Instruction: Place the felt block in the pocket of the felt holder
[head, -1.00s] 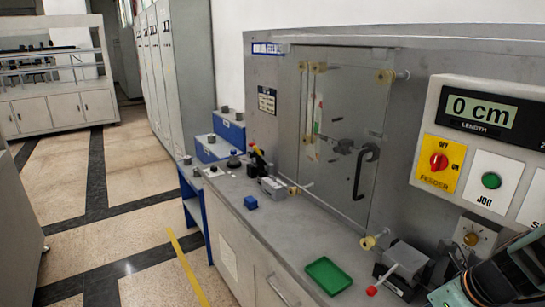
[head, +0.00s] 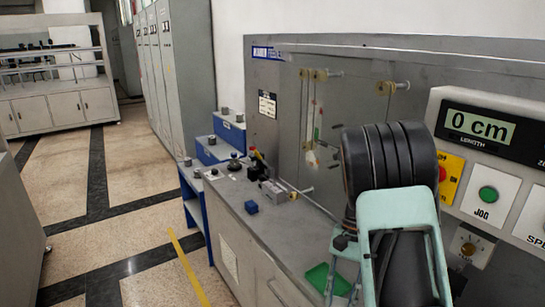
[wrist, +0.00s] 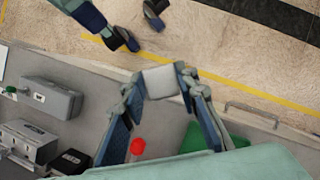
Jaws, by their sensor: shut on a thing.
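My gripper (wrist: 161,84) is shut on a pale grey-white block (wrist: 161,81), which I take for the felt block. It sits between the fingertips, above the front edge of the counter with the floor behind it in the wrist view. In the head view my arm fills the lower right and hides the block. I cannot tell for sure which thing is the felt holder. A grey box (wrist: 52,98) with a small label lies left of the gripper in the wrist view, but no pocket is clear on it.
A green tray (head: 318,277) lies partly hidden beside my arm. A red ball knob (wrist: 137,147) stands under the gripper. A clear panel (head: 350,105) stands behind the counter.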

